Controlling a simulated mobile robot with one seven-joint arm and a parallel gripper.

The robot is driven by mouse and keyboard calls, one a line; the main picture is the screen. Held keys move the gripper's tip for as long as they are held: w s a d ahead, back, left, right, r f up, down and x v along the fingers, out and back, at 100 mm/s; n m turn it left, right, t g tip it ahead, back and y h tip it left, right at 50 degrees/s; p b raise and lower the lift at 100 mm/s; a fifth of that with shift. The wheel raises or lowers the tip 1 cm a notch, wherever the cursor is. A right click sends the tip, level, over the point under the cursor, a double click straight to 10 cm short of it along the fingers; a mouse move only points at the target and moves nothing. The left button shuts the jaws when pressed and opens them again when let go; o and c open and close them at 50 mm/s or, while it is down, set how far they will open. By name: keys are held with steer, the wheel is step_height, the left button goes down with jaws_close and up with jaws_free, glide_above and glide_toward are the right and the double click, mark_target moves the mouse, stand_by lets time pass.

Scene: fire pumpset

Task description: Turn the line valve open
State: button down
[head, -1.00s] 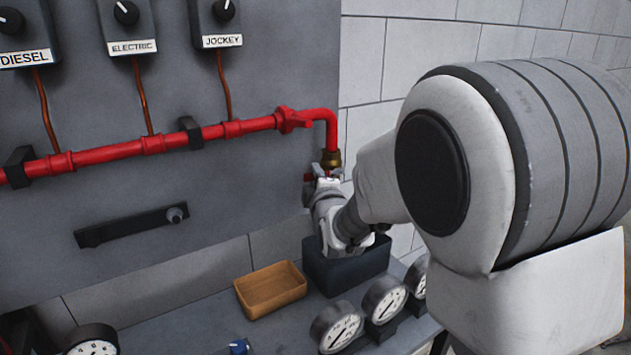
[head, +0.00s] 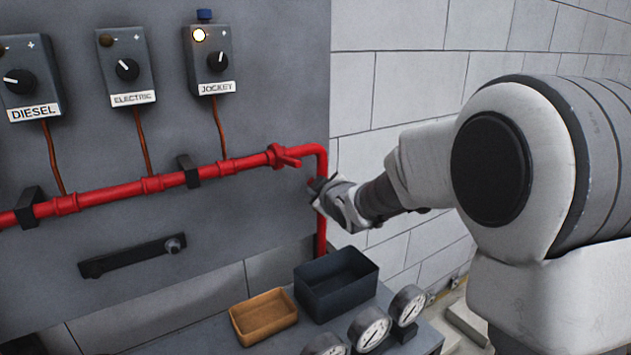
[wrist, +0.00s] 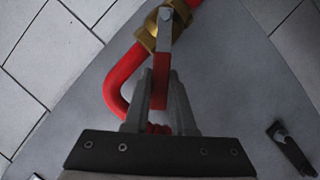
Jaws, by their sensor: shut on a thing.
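The line valve shows in the wrist view as a brass body (wrist: 146,38) on the red pipe, with a flat lever that is grey metal near the body and has a red grip (wrist: 160,92). My gripper (wrist: 161,80) is shut on the red grip, one finger on each side. There the gripper hides the brass body and the lever.
A black bin (head: 340,302) and a tan tray (head: 262,318) sit on the ledge below, with several gauges (head: 369,328) in front. The panel carries a black bar with a knob (head: 132,256) and DIESEL, ELECTRIC and JOCKEY boxes (head: 208,58). The JOCKEY lamp is lit.

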mark_target(326, 175)
steer(key=r+p, duration=0.1)
steer(key=p, duration=0.1)
steer(key=d+m+p, duration=0.1)
steer(key=p, duration=0.1)
steer(key=shift+w+d+r+m+g, duration=0.1)
steer(key=shift+w+r+m+g, duration=0.2)
steer(key=shift+w+r+g, duration=0.1)
steer(key=p, duration=0.3)
steer(key=d+m+y+p, duration=0.1)
steer(key=p, duration=0.2)
steer(key=shift+w+d+r+m+g+p, duration=0.1)
steer(key=shift+w+r+m+g+p, duration=0.2)
steer(key=shift+w+g+p, duration=0.1)
steer(key=d+m+y+p, duration=0.1)
steer(key=p, duration=0.4)
steer(key=shift+w+g, duration=0.3)
steer(key=shift+w, duration=0.1)
steer(key=shift+w+d+f+m+y+p, duration=0.1)
steer(key=shift+d+f+m+y+p, duration=0.15)
steer(key=shift+p, duration=0.35)
steer(key=shift+w+d+m+y+p, duration=0.15)
steer(key=shift+m+p, duration=0.2)
steer(key=shift+p, duration=0.2)
steer(key=shift+a, duration=0.1)
steer(key=c, duration=0.7)
jaws_free()
steer(key=shift+f, duration=0.1)
steer(key=shift+c, duration=0.2)
steer(key=shift+s, duration=0.1)
